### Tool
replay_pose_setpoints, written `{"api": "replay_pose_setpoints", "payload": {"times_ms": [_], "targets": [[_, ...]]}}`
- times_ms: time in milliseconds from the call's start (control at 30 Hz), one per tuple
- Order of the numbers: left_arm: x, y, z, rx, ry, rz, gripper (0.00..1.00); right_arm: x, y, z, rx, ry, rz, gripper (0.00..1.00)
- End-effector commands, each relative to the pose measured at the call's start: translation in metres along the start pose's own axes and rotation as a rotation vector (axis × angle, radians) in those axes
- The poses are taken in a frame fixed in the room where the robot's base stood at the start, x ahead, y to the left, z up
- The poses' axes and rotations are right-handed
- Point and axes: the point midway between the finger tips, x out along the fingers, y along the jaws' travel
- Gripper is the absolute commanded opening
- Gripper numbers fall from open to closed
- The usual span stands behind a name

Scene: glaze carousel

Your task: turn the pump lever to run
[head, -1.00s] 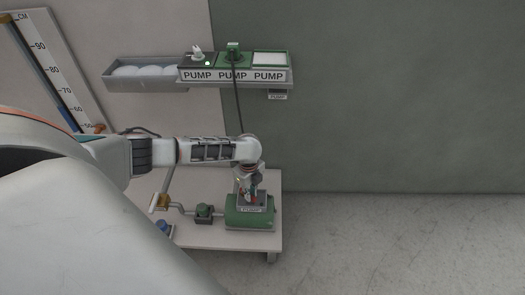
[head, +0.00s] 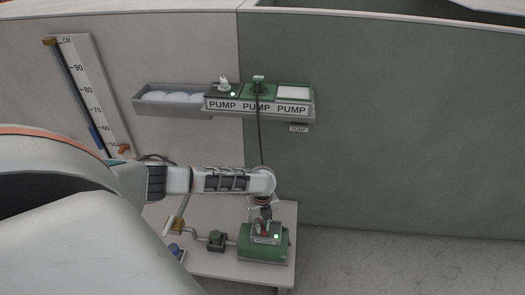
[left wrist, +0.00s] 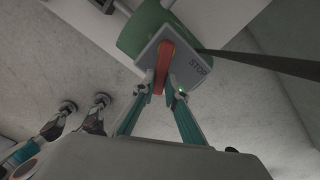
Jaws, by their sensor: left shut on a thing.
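The green pump (head: 262,250) sits on a low pale table. In the head view my left gripper (head: 263,226) reaches down to the plate. A small green light shows beside the right fingertip in the wrist view. No RUN mark is readable.
A wall shelf with PUMP labels (head: 258,106) holds a white plug and a green plug with a dark cable hanging to the pump. A grey tray (head: 180,97) and a cm gauge (head: 85,85) are to the left.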

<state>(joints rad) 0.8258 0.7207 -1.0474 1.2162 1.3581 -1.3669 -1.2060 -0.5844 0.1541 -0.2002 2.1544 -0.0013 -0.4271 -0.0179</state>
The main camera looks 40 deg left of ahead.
Motion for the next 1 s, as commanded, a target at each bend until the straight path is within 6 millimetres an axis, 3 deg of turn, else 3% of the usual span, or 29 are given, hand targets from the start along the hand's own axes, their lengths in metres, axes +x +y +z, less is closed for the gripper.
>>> {"api": "replay_pose_setpoints", "payload": {"times_ms": [100, 133, 200, 633, 1000], "targets": [[0.002, 0.002, -0.002, 0.004, 0.002, 0.004, 0.0, 0.0, -0.001, 0.001, 0.0, -0.002, -0.001, 0.0], [0.002, 0.002, -0.002, 0.004, 0.002, 0.004, 0.17, 0.0, -0.001, 0.001, 0.0, -0.002, -0.001, 0.0], [0.002, 0.002, -0.002, 0.003, 0.002, 0.004, 0.29, 0.0, -0.001, 0.001, 0.0, -0.002, -0.001, 0.0], [-0.006, 0.0, 0.0, 0.001, 0.0, 0.001, 0.29, 0.0, -0.002, 0.001, 0.004, -0.003, -0.001, 0.0], [-0.075, 0.0, 0.0, 0.003, -0.001, -0.001, 0.29, 0.0, -0.001, 0.0, 0.002, 0.0, 0.0, 0.0]]}}
